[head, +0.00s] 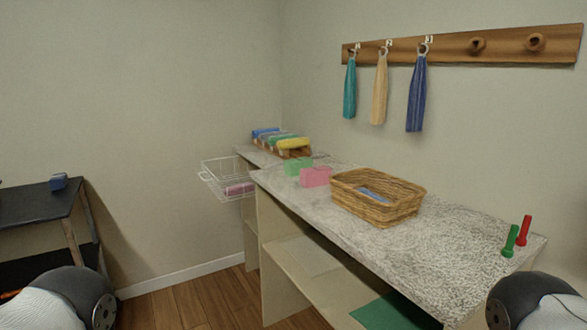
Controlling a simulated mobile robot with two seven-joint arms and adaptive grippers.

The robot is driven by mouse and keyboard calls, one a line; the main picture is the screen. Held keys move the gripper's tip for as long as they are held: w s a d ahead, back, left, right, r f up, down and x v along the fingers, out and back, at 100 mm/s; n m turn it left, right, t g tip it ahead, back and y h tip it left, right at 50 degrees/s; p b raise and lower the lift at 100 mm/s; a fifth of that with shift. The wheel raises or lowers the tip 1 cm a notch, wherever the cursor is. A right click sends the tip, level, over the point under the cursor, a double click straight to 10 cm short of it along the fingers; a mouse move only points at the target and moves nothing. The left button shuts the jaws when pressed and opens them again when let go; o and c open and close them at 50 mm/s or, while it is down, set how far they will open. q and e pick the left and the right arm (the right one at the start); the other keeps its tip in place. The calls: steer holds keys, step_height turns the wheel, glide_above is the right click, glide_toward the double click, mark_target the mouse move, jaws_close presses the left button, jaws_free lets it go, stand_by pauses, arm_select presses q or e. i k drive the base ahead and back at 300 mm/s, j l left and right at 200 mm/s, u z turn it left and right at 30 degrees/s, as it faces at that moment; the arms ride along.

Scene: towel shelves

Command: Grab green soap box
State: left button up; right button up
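A green box (297,166), which looks like the green soap box, sits on the speckled grey counter (455,255) toward its far end. A pink box (316,177) stands right beside it, nearer to me, and hides part of it. Neither of my grippers is in the head view; only rounded parts of my arms show at the bottom left and bottom right corners.
A wicker basket (391,216) with something blue inside stands on the counter. Green (511,241) and red (524,230) sticks stand at its near right. A white wire basket (226,178) juts from the far end. A dark table (36,203) is at left; floor between is clear.

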mark_target(292, 166)
steer(key=i+j+z, duration=0.45)
steer(key=j+z, duration=0.2)
steer(key=j, duration=0.2)
steer(key=i+j+z, duration=0.1)
steer(key=j+z, duration=0.25)
steer(key=i+j+z, duration=0.1)
steer(key=j+z, duration=0.2)
steer(key=j, duration=0.35)
steer(key=j+z, duration=0.35)
steer(key=j, duration=0.15)
